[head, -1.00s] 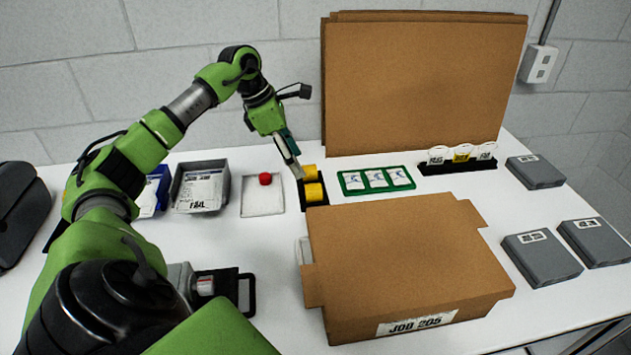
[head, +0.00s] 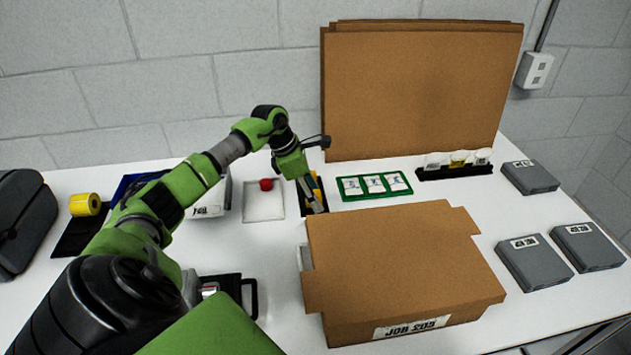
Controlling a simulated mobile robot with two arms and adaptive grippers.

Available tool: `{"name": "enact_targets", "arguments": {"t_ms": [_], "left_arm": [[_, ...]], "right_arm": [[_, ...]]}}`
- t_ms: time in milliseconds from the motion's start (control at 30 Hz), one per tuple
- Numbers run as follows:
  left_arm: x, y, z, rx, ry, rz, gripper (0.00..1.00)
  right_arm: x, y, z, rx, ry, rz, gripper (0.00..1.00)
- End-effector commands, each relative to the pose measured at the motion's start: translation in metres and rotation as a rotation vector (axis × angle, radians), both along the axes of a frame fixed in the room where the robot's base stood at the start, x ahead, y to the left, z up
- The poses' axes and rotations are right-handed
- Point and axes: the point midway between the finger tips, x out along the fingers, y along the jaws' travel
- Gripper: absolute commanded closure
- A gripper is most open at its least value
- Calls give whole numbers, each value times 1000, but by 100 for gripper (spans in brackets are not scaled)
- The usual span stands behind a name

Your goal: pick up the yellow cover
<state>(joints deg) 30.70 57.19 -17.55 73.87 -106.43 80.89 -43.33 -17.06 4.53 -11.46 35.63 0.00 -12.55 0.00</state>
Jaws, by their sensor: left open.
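Yellow covers (head: 316,181) stand in a small black holder (head: 304,209) at the back middle of the table, behind the cardboard box. They are mostly hidden by my left gripper, so I cannot tell them apart well. My left gripper (head: 313,204) is open and points down right over the holder, in front of the yellow. I cannot tell whether its fingers touch a cover or stand around one. My right gripper is not in view.
A cardboard box (head: 395,255) fills the front middle. A white tray (head: 263,208) with a red knob (head: 266,184) lies left of the holder; a green card tray (head: 374,194) lies right. A yellow roll (head: 85,204) sits far left. Grey cases (head: 534,262) lie at the right.

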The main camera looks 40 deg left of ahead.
Motion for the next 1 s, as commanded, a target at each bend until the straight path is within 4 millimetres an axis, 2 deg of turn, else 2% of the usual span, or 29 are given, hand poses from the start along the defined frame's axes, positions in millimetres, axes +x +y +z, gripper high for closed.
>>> {"name": "enact_targets", "arguments": {"t_ms": [133, 267, 667, 867, 967, 1000], "left_arm": [[0, 0, 0, 0, 0, 0, 47], [0, 0, 0, 0, 0, 0, 76], [0, 0, 3, 1, -1, 0, 76], [0, 1, 20, 1, -1, 1, 76], [0, 1, 39, 3, -3, 1, 76], [-7, 1, 44, 5, 1, -1, 76]], "right_arm": [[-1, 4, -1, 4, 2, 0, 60], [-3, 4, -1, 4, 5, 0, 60], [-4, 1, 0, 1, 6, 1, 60], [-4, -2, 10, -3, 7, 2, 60], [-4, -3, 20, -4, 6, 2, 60], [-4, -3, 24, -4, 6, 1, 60]]}}
